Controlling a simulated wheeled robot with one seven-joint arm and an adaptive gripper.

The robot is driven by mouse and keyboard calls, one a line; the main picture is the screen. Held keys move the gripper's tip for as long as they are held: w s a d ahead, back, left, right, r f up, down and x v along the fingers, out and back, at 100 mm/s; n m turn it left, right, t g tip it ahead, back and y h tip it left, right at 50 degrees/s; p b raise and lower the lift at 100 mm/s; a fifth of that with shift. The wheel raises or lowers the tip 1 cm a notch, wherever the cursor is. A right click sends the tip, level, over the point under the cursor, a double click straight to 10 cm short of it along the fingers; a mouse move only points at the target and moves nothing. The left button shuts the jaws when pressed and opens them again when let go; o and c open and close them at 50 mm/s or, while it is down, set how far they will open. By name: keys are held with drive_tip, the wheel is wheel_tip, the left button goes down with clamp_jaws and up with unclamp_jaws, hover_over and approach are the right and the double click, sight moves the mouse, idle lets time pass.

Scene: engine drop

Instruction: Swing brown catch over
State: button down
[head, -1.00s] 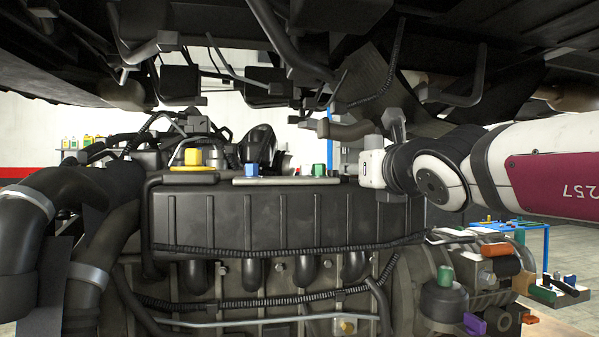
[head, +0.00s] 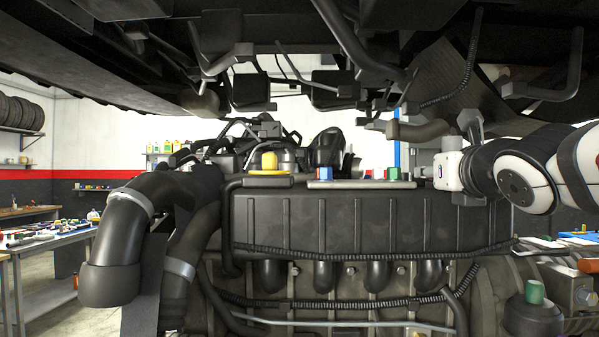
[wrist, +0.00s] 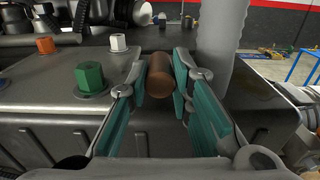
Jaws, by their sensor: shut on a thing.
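In the wrist view, the brown catch (wrist: 160,74) is a short brown cylinder, seen near its round end. My gripper (wrist: 160,82) has its teal finger pads on both sides of it and is shut on it. What the brown piece is fixed to is hidden below. In the head view, my white and black wrist stands at the right end of the dark engine cover (head: 360,222); my fingers and the catch cannot be made out there.
A green hex cap (wrist: 90,76), a white hex cap (wrist: 118,42) and an orange hex cap (wrist: 45,45) stand left of my fingers. A thick grey post (wrist: 220,45) rises close on the right. The dark underbody (head: 330,40) hangs low above the engine. A workbench (head: 45,240) is at left.

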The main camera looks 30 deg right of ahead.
drive_tip(key=shift+s+r+p, duration=0.1)
drive_tip(key=shift+r+p, duration=0.05)
drive_tip(key=shift+p, duration=0.15)
drive_tip(key=shift+r+y+p, duration=0.3)
drive_tip(key=shift+p, duration=0.6)
drive_tip(key=g+p, duration=0.1)
drive_tip(key=p, duration=0.1)
drive_tip(key=shift+r+g+y+p, duration=0.3)
drive_tip(key=shift+r+y+p, duration=0.1)
drive_tip(key=shift+w+d+r+g+y+p, duration=0.15)
drive_tip(key=shift+w+r+g+y+p, duration=0.4)
drive_tip(key=shift+g+p, duration=0.5)
drive_tip(key=shift+w+d+r+g+y, duration=0.2)
drive_tip(key=shift+w+r+g+y, duration=0.15)
drive_tip(key=shift+g+y, duration=0.35)
drive_tip(key=shift+w+d+r+g+y+b, duration=0.2)
drive_tip(key=shift+w+r+g+y+b, duration=0.2)
drive_tip(key=shift+g+b, duration=0.45)
drive_tip(key=shift+w+d+r+g+y+b, duration=0.15)
drive_tip(key=shift+w+g+y+b, duration=0.15)
drive_tip(key=shift+g+y+b, duration=0.45)
drive_tip(key=shift+w+d+r+g+p, duration=0.3)
drive_tip(key=shift+w+g+p, duration=0.15)
drive_tip(key=shift+g, duration=0.6)
drive_tip(key=shift+w+d+g+y+p, duration=0.25)
drive_tip(key=shift+d+g+y+p, duration=0.1)
drive_tip(key=shift+g+y+p, duration=0.35)
